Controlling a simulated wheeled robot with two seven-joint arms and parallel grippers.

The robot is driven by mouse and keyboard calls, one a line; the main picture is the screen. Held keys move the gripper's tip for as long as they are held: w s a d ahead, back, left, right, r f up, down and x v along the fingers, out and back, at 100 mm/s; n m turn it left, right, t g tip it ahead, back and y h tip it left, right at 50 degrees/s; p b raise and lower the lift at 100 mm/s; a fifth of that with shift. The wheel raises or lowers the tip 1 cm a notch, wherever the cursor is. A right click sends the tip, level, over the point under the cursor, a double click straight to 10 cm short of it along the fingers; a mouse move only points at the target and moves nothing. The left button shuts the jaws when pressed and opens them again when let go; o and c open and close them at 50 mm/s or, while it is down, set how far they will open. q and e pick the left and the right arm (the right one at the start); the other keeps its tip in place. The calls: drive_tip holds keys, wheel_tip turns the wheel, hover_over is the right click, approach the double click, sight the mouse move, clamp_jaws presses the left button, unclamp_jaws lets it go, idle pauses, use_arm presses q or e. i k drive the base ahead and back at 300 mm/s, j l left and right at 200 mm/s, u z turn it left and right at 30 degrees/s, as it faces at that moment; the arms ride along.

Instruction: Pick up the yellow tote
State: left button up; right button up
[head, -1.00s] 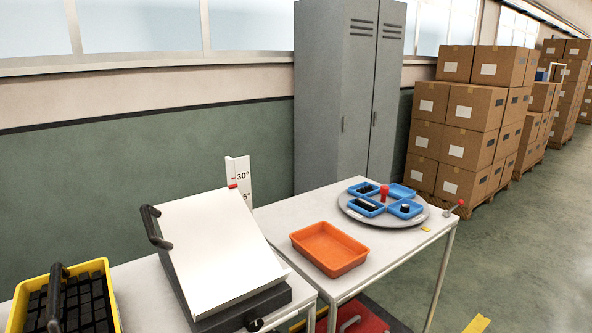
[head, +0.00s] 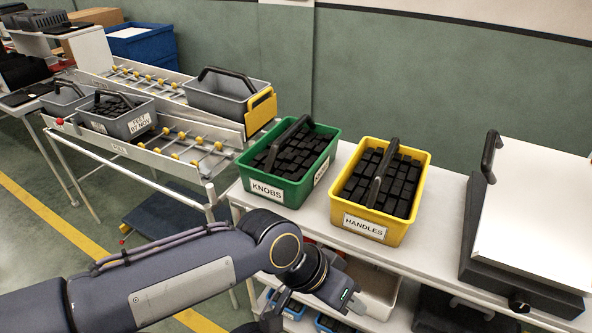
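The yellow tote (head: 412,215) stands upright on the white table, right of centre. It has a black carry handle (head: 382,172), a HANDLES label on its front, and is filled with black parts. My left arm reaches in from the lower left. My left gripper (head: 338,288) is in front of and below the yellow tote, apart from it. My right gripper is not in view.
A green tote (head: 265,190) labelled KNOBS stands close left of the yellow one. A white tilted board (head: 530,215) with a black handle is to the right. Roller conveyors with grey totes (head: 228,95) are at the left. Bins sit on a shelf below the table.

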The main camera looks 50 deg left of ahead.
sight(376, 196)
drive_tip(key=u, duration=1.5)
